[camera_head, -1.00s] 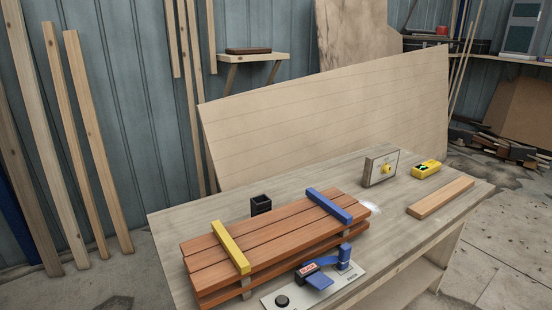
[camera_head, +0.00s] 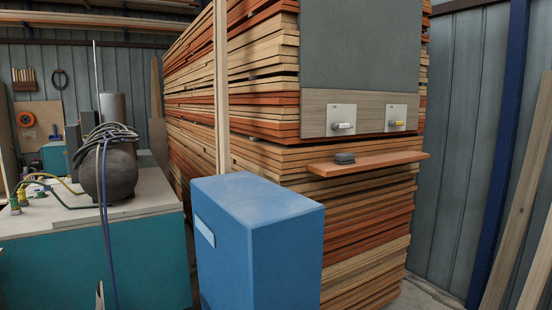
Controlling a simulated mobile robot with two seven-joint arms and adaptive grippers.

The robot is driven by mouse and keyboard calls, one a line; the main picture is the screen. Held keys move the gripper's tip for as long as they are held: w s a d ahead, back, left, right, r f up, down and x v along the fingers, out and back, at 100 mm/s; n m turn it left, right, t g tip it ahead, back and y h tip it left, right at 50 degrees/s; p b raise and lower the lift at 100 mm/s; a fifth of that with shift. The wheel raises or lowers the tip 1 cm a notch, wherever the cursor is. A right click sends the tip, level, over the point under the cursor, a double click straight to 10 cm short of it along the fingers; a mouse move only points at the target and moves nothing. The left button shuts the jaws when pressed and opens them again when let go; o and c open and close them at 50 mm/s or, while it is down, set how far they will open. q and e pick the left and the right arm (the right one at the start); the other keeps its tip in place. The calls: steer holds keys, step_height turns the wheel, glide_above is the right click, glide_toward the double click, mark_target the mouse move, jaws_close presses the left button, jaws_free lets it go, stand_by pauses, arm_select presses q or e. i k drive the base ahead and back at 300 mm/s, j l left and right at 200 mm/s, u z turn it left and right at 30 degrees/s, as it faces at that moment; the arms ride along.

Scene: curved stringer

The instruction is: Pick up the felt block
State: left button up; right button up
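A small dark grey block (camera_head: 344,158) lies on a narrow orange-brown wooden shelf (camera_head: 392,160) on the front of the lumber stack. It looks like the felt block, but its material is too small to tell. Nothing covers it from above. Neither of my grippers can be made out in the head view.
A tall blue cabinet (camera_head: 285,250) stands in front, left of and below the shelf. A grey panel board (camera_head: 360,60) with two switch plates hangs above the shelf. A teal bench (camera_head: 95,255) with a compressor tank (camera_head: 112,175) and hoses is at left. Planks lean at right.

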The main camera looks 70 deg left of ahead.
mark_target(346, 158)
steer(key=u, duration=1.85)
steer(key=i+l+u, duration=0.35)
steer(key=i, duration=0.25)
steer(key=i+l+u, duration=0.35)
steer(key=i+l, duration=0.15)
steer(key=i+l+u, duration=0.4)
steer(key=l, duration=0.3)
steer(key=i, duration=0.05)
